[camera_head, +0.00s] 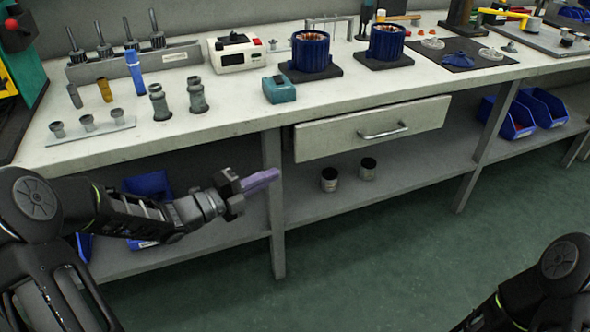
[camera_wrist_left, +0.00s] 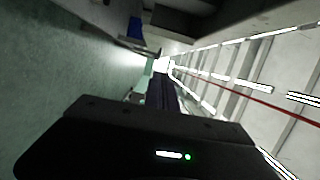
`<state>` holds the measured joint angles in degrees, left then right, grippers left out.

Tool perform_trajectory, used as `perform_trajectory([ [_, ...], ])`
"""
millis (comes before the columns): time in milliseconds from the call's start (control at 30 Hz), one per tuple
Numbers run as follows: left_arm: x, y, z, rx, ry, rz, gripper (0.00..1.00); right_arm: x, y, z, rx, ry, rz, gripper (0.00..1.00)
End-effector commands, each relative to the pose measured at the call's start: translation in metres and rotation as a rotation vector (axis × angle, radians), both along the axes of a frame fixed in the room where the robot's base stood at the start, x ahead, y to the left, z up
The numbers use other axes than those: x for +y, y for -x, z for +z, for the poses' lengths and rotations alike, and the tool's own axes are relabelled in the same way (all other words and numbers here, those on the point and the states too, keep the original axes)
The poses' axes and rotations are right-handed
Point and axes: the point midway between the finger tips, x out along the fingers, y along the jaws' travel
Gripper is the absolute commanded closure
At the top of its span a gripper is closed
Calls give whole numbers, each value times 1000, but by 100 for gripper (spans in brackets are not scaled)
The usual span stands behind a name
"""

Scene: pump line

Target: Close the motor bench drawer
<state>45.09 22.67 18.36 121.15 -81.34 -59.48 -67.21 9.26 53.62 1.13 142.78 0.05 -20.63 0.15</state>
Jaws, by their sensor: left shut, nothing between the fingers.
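The bench drawer (camera_head: 350,135) has a light grey front with a metal bar handle (camera_head: 383,132) and sits under the worktop in the head view. Its front seems to stand a little out from the bench frame; how far is hard to tell. My left gripper (camera_head: 262,180) is shut and empty, its purple fingers pointing right, in front of the bench leg, left of and lower than the drawer. In the left wrist view the dark fingers (camera_wrist_left: 163,93) are together with nothing in them; the drawer cannot be made out there. My right gripper is out of view.
The worktop (camera_head: 225,117) carries two blue motor housings (camera_head: 311,50) (camera_head: 387,42), a teal box (camera_head: 279,89) and several metal parts. Two small cans (camera_head: 330,179) (camera_head: 368,168) stand on the lower shelf under the drawer. Blue bins (camera_head: 515,118) are at the right. The green floor in front is clear.

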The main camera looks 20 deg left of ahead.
Motion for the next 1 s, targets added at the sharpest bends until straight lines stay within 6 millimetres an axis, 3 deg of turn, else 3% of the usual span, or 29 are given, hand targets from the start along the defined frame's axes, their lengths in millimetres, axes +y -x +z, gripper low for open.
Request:
perform_trajectory([
  [567, -9, -5, 2, -34, -30, -22, 100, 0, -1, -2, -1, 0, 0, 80],
  [1000, -59, -63, 1, -34, -29, -22, 100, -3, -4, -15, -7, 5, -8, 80],
])
